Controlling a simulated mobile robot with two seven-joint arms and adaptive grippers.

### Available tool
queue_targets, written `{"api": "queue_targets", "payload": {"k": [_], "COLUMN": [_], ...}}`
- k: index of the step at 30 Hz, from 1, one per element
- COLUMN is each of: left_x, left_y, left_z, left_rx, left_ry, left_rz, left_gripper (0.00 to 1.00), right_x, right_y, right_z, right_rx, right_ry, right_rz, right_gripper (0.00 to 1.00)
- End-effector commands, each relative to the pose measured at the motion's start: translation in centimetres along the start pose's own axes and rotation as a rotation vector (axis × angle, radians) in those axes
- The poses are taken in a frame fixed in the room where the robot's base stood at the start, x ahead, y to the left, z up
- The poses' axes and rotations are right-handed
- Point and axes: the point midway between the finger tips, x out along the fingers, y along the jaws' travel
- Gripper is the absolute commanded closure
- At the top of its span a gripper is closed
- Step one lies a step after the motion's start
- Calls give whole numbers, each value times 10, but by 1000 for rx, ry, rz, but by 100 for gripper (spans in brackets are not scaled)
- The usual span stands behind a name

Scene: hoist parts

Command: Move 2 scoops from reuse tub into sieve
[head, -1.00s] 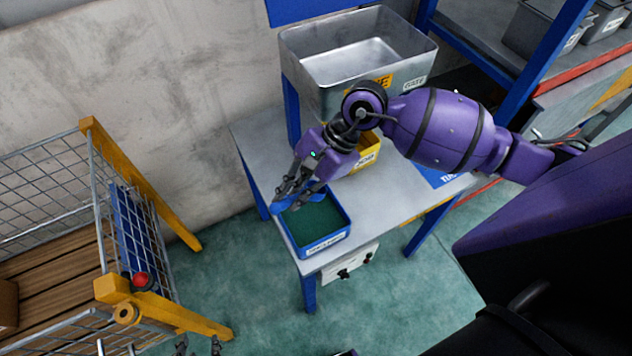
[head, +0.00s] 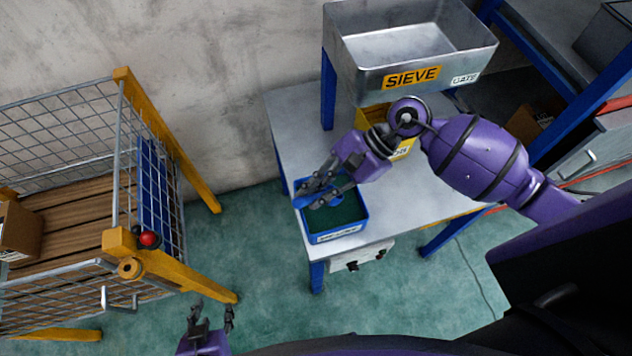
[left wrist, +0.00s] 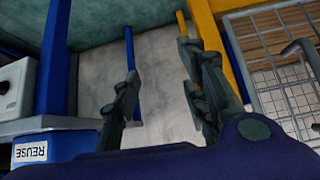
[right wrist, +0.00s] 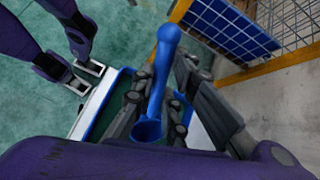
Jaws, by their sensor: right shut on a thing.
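The reuse tub (head: 337,237) is a small blue tub of green material on the table's near left corner. Its REUSE label shows upside down in the left wrist view (left wrist: 32,152). The sieve (head: 375,84) is a large grey metal bin with a yellow SIEVE label, raised behind the table; its visible inside looks bare. My right gripper (head: 318,196) is over the tub, shut on a blue scoop (head: 303,201). The scoop (right wrist: 163,55) runs between the fingers in the right wrist view; its load cannot be told. My left gripper (head: 212,308) is open and empty, low and left of the table.
A yellow container (head: 403,149) stands below the sieve, partly hidden by my right arm. A mesh cage (head: 75,150) with yellow posts and a red button (head: 149,239) is at the left. Green floor lies between cage and table (head: 290,100).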

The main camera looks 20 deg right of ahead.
Motion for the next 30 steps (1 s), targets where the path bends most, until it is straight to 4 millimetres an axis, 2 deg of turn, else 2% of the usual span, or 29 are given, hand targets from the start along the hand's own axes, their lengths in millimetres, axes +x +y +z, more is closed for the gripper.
{"api": "queue_targets", "payload": {"k": [6, 14, 18, 30], "left_x": [4, 8, 11, 14], "left_y": [-7, -10, -9, -7], "left_z": [12, 24, 28, 21], "left_rx": [0, 0, 2, 4], "left_ry": [-7, -17, -21, -11], "left_rz": [-14, -22, -21, -16], "left_gripper": [60, 60, 60, 60], "right_x": [21, 37, 36, 33], "right_y": [5, 9, 8, 7], "right_z": [-21, -39, -46, -47], "right_rx": [6, 3, 1, -1], "right_ry": [-3, -1, 1, 1], "right_rz": [2, 1, 1, -2], "right_gripper": [100, 100, 100, 100]}}
